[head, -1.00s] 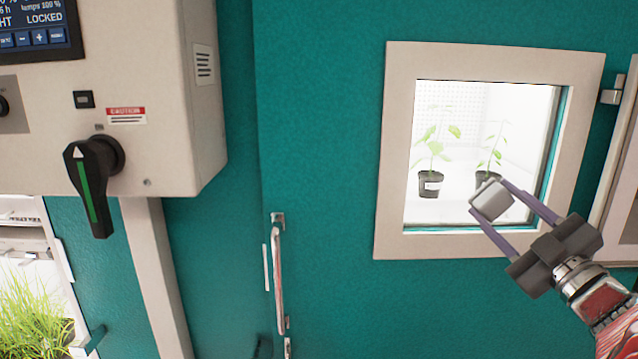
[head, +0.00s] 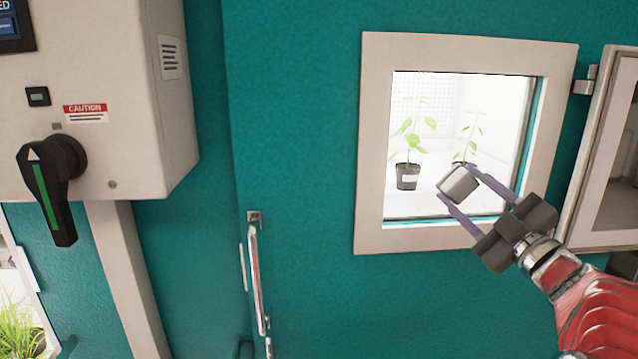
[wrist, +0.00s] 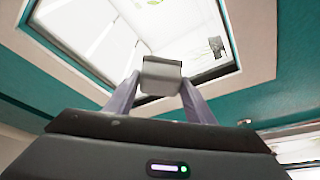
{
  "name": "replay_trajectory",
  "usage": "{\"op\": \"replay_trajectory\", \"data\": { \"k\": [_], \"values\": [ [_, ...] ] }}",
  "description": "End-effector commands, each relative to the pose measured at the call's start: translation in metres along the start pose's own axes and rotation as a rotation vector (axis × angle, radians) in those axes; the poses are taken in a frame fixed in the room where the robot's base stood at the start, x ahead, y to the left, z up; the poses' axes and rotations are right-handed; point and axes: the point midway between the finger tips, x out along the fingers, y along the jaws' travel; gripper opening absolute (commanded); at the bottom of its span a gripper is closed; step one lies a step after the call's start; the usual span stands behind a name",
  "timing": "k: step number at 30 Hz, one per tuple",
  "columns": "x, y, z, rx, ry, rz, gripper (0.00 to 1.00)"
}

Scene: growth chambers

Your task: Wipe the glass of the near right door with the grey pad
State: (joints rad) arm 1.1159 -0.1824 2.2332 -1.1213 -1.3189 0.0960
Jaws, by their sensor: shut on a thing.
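My gripper (head: 466,188) is shut on the grey pad (head: 458,183), a small block held between two purple-grey fingers. In the head view the pad overlaps the lower middle of the door's glass (head: 510,115), which has a pale frame (head: 567,100) set in a teal door (head: 300,120). I cannot tell whether the pad touches the glass. In the wrist view the pad (wrist: 161,75) sits between the fingertips, with the glass (wrist: 100,32) beyond and above it. The gripper hides part of the frame's lower right.
Two potted plants (head: 407,177) stand behind the glass. A vertical door handle (head: 256,280) is at lower left. A control box (head: 120,120) with a black rotary switch (head: 50,185) juts out at left. Another pale-framed window (head: 610,150) is at the right edge.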

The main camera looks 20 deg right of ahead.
Motion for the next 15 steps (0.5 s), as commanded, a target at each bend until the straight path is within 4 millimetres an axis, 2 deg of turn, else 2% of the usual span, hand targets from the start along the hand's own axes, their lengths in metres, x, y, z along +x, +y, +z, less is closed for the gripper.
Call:
{"op": "replay_trajectory", "data": {
  "k": [15],
  "values": [
    [0.040, -0.001, 0.016, 0.000, 0.002, -0.002, 0.17]
  ]
}}
